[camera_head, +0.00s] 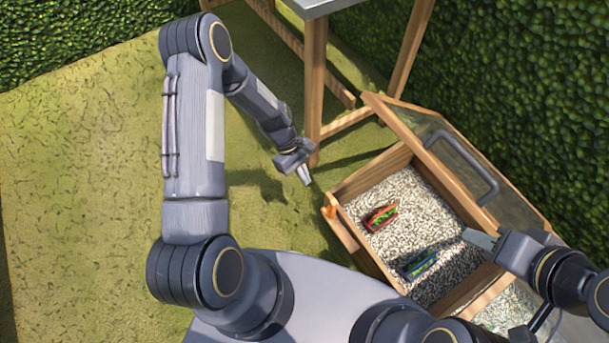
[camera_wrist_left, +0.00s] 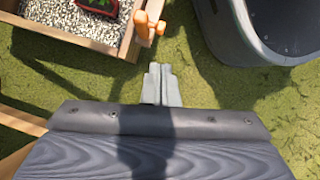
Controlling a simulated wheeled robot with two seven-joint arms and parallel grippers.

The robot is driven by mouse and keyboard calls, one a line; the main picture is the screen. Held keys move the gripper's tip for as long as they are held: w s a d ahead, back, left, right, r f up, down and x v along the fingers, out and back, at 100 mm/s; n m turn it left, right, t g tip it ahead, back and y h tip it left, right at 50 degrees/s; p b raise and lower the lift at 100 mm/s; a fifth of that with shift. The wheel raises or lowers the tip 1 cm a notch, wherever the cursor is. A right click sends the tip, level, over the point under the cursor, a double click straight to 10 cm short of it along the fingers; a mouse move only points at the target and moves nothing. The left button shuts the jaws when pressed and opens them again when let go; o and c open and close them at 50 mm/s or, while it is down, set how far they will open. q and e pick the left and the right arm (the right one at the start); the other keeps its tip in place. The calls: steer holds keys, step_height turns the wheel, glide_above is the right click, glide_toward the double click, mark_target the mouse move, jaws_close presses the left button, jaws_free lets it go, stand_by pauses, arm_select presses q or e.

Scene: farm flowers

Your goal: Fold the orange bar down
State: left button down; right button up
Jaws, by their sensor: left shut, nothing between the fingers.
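The orange bar (camera_head: 330,207) is a small piece at the left corner of the wooden box (camera_head: 357,253). In the left wrist view the orange bar (camera_wrist_left: 146,26) stands up beside the box's wall, with a short knob at its side. My left gripper (camera_head: 305,176) is shut and empty, a little up and left of the bar and apart from it. In the left wrist view the left gripper (camera_wrist_left: 162,70) points toward the bar, with a gap between. My right gripper (camera_head: 470,236) is over the box's right side; its finger opening cannot be made out.
The box's glazed lid (camera_head: 455,150) stands open, with a grey handle (camera_head: 487,190). Pale gravel (camera_head: 410,205) inside carries a red packet (camera_head: 380,217) and a blue-green packet (camera_head: 417,265). A wooden-legged table (camera_head: 314,80) stands behind. Grass left of the box is clear; hedges border the place.

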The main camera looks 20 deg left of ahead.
arm_select(q)
steer(key=d+b+x, duration=0.1)
steer(key=b+x, duration=0.2)
steer(key=x, duration=0.7)
steer(key=shift+s+r, duration=0.25)
steer(key=shift+r, duration=0.05)
